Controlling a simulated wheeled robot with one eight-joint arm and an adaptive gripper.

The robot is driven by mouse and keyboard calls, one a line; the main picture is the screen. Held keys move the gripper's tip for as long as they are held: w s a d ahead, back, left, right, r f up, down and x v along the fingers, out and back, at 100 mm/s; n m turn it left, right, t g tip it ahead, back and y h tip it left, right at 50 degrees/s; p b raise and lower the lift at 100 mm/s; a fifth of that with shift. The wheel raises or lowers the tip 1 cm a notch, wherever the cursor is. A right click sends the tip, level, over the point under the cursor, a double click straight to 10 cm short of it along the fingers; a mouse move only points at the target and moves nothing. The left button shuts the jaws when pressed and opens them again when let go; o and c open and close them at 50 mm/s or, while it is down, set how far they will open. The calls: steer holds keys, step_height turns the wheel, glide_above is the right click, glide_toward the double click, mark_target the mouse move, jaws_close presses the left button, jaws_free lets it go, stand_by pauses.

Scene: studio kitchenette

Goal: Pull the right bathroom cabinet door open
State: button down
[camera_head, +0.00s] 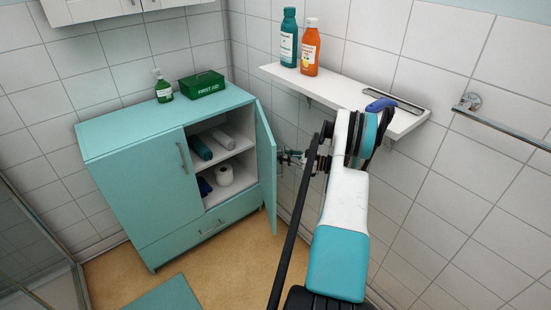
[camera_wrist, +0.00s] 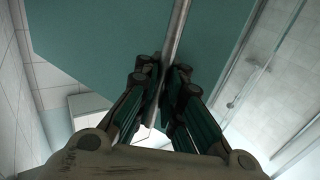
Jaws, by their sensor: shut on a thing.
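The teal bathroom cabinet (camera_head: 150,160) stands at the left in the head view. Its right door (camera_head: 266,165) is swung wide open, showing the shelves inside. Its left door (camera_head: 150,185) is closed. My gripper (camera_head: 290,157) is at the outer face of the right door, beside the wall. In the wrist view my gripper (camera_wrist: 163,80) is shut around the metal bar handle (camera_wrist: 177,35) of the teal door (camera_wrist: 100,45). The handle itself is hidden behind the door and gripper in the head view.
Rolled towels (camera_head: 200,147) and a toilet roll (camera_head: 224,175) are inside the cabinet. A soap bottle (camera_head: 163,90) and a first aid box (camera_head: 202,85) stand on top. A wall shelf (camera_head: 345,95) with two bottles is above my arm. Floor in front (camera_head: 235,255) is partly clear.

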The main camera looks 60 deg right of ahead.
steer(key=shift+s+d+f, duration=0.1)
steer(key=shift+s+f, duration=0.1)
steer(key=shift+s, duration=0.15)
steer(key=c, duration=1.7)
jaws_free()
steer(key=shift+s+r, duration=0.1)
steer(key=shift+s, duration=0.1)
steer(key=shift+w, duration=0.1)
steer(key=shift+w, duration=0.1)
